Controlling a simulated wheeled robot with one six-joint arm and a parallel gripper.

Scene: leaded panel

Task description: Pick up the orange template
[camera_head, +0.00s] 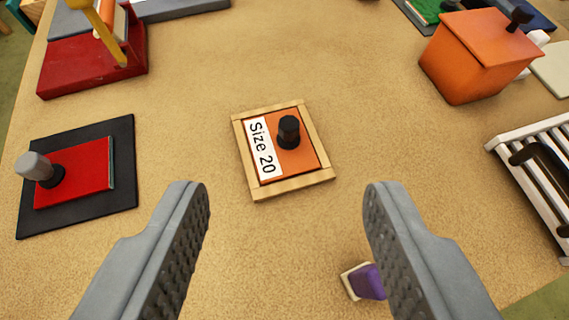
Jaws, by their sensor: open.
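The orange template (307,158) lies flat in a light wooden frame (297,184) near the middle of the view. It has a black knob (288,131) standing up from it and a white label reading "Size 20" on its left side. My gripper (287,205) is open and empty, with its two grey fingers in the lower part of the view. The template shows beyond the fingertips, centred roughly between them. No finger touches it.
A red plate with a grey-topped knob sits on a black pad (122,190) at left. A red holder (85,70) stands at upper left. An orange lidded box (460,62) and a white rack (535,180) are at right. A small purple piece (366,282) lies by the right finger.

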